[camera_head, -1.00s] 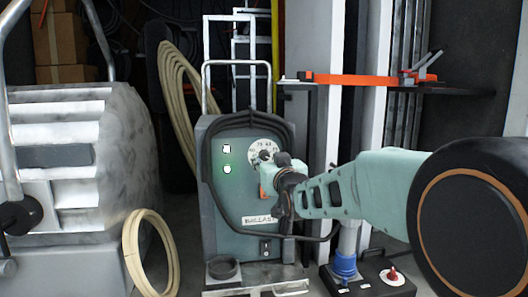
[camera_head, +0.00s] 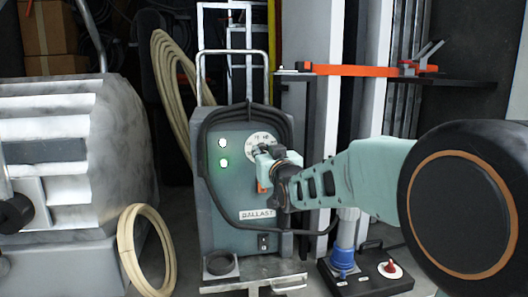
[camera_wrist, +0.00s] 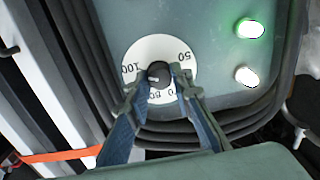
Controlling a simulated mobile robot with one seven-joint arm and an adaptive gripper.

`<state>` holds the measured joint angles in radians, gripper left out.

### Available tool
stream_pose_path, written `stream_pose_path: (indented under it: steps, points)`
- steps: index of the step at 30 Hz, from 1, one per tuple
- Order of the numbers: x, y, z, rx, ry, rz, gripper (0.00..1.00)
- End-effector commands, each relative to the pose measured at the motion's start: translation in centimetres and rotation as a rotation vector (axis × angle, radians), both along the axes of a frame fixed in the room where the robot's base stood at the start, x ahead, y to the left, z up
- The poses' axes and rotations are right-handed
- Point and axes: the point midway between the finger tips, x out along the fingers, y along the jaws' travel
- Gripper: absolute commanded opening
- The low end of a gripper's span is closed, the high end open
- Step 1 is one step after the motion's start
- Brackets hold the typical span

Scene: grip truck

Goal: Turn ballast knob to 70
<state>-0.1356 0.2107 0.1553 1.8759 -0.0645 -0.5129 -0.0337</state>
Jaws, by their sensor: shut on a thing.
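The ballast knob (camera_wrist: 158,74) is small and black, at the centre of a white numbered dial (camera_wrist: 166,48). In the wrist view the dial appears turned, with 100 at left and 50 at upper right. A light mark shows on the knob's left part; its exact reading cannot be told. My gripper (camera_wrist: 159,92) has one finger on each side of the knob and is shut on it. In the head view my gripper (camera_head: 267,160) covers the knob and the lower dial (camera_head: 260,141), on the grey BALLAST unit (camera_head: 226,200).
A dark bumper hose (camera_head: 203,150) frames the panel. An orange clamp (camera_head: 350,69) lies on a shelf at upper right. A coiled hose (camera_head: 130,250) and a large machine (camera_head: 60,180) stand at left.

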Motion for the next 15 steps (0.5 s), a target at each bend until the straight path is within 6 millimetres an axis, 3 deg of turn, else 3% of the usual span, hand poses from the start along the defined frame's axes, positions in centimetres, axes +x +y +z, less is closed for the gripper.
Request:
stream_pose_path:
  steps: [15]
  points:
    - [0.02,-0.03,-0.38,-0.107,-0.034,-0.001,0.00]
